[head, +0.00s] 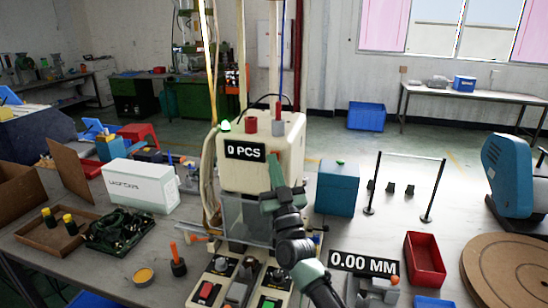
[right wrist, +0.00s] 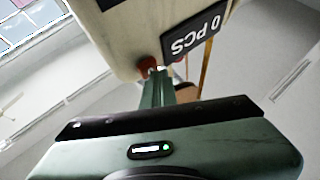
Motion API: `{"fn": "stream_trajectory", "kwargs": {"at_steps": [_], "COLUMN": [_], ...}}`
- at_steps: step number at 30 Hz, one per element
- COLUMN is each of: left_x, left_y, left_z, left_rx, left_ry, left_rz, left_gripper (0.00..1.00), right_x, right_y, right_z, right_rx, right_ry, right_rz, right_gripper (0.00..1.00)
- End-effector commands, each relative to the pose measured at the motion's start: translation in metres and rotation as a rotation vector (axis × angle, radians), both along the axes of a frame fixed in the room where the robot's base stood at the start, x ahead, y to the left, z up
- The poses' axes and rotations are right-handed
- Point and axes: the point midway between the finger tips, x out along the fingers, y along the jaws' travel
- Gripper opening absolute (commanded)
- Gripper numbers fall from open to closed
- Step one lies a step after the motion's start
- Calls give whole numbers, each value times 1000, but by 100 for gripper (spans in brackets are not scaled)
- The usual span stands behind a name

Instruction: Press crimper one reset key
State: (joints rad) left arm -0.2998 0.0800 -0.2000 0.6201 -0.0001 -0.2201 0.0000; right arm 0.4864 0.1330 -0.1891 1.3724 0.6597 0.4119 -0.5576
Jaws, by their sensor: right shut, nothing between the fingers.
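The crimper (head: 258,135) is a cream machine in the middle of the head view. Its black display reads 0 PCS (head: 245,151) and also shows upside down in the right wrist view (right wrist: 192,38). A small red key (right wrist: 148,64) sits on its front beside the display, at my fingertips. My right gripper (head: 274,164) is shut and empty, its fingers pointing at the crimper front just right of the display. In the right wrist view its fingertips (right wrist: 155,76) overlap the red key's edge; I cannot tell whether they touch it. My left gripper is not in view.
A teal box (head: 338,190) stands right of the crimper. A white carton (head: 140,186) and a brown tray (head: 62,236) are on the left. A red bin (head: 425,258) and a 0.00 MM display (head: 363,262) are at the front right. A button panel (head: 240,283) is below.

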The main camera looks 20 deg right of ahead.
Motion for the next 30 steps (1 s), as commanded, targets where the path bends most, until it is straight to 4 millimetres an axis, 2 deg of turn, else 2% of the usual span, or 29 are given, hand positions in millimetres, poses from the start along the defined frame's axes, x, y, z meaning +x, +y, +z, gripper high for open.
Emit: {"fn": "stream_trajectory", "kwargs": {"at_steps": [7, 20, 30], "left_x": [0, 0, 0], "left_y": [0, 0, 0], "left_z": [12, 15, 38], "left_rx": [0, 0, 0], "left_ry": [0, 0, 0], "left_rz": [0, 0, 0], "left_gripper": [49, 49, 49], "right_x": [-11, -16, -42], "right_y": [7, 10, 29], "right_z": [1, 0, 2], "right_rx": [2, 1, 2], "right_ry": [2, 1, 2], "right_rz": [0, 1, 0], "right_gripper": [0, 0, 0]}}
